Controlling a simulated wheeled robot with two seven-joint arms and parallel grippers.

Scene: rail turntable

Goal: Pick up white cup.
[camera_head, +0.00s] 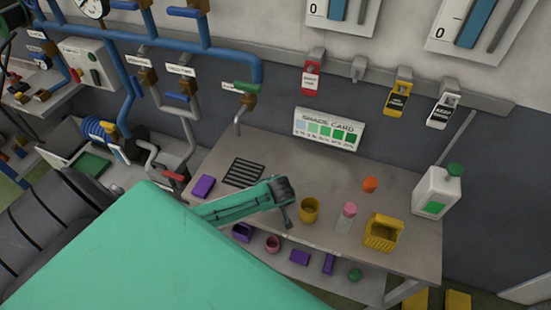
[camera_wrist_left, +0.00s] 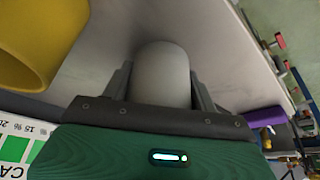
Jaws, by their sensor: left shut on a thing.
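The white cup (camera_wrist_left: 162,72) is in the left wrist view, a plain pale cylinder between the two dark fingers. My left gripper (camera_wrist_left: 161,82) is shut on it, one finger on each side. In the head view my left gripper (camera_head: 286,212) is over the table's middle, left of a yellow cup (camera_head: 309,211). The white cup is hidden there behind the gripper. I cannot tell whether it touches the tabletop. My right gripper is in neither view.
The yellow cup stands close beside the gripper. The table (camera_head: 330,252) also holds a pink-topped bottle (camera_head: 347,216), an orange object (camera_head: 370,184), a yellow basket (camera_head: 382,233), a white jug (camera_head: 437,192), a purple block (camera_head: 203,186) and a black grate (camera_head: 244,172). A shade card (camera_head: 328,129) is behind.

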